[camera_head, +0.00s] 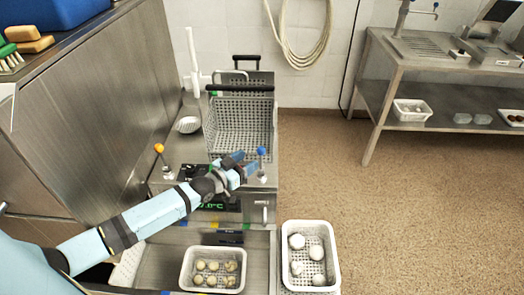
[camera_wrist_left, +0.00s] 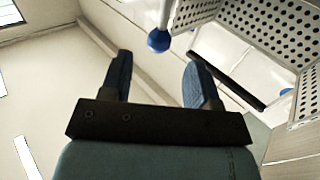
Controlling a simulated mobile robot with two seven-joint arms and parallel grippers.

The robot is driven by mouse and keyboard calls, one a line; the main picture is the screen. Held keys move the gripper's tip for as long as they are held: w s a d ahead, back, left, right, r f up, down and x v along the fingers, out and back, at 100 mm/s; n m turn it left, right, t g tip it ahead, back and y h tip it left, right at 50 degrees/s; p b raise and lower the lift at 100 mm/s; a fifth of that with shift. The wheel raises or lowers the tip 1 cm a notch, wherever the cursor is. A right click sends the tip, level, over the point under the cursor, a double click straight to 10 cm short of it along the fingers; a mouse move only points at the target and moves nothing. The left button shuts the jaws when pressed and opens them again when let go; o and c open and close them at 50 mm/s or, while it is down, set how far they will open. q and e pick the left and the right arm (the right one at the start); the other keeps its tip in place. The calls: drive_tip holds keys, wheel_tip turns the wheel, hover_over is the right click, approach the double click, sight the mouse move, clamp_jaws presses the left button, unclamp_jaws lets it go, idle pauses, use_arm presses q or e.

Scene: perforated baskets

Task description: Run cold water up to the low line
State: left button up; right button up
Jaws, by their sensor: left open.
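The blue-knobbed tap lever (camera_head: 262,151) stands at the right front of the steel vat's top; its ball knob also shows in the left wrist view (camera_wrist_left: 158,40). The orange-knobbed lever (camera_head: 158,148) stands at the left front. My left gripper (camera_head: 243,164) is open and empty, just left of the blue knob. In the left wrist view its fingers (camera_wrist_left: 158,82) are spread, with the blue knob beyond their tips and not between them. A white spout pipe (camera_head: 192,55) rises at the back left. I cannot make out water or a low line. My right gripper is not in view.
A perforated basket (camera_head: 240,128) with dark handles stands over the vat, close behind the gripper. A green-lit display (camera_head: 212,207) is on the front. White trays of round pieces sit below (camera_head: 187,268) and at right (camera_head: 330,262). The floor at right is clear.

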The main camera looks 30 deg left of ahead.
sight(261, 151)
use_arm(q)
drive_tip(key=x, duration=0.6)
drive_tip(key=shift+w+d, duration=0.15)
drive_tip(key=shift+w, duration=0.15)
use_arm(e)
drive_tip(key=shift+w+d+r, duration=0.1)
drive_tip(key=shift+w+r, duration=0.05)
use_arm(q)
clamp_jaws()
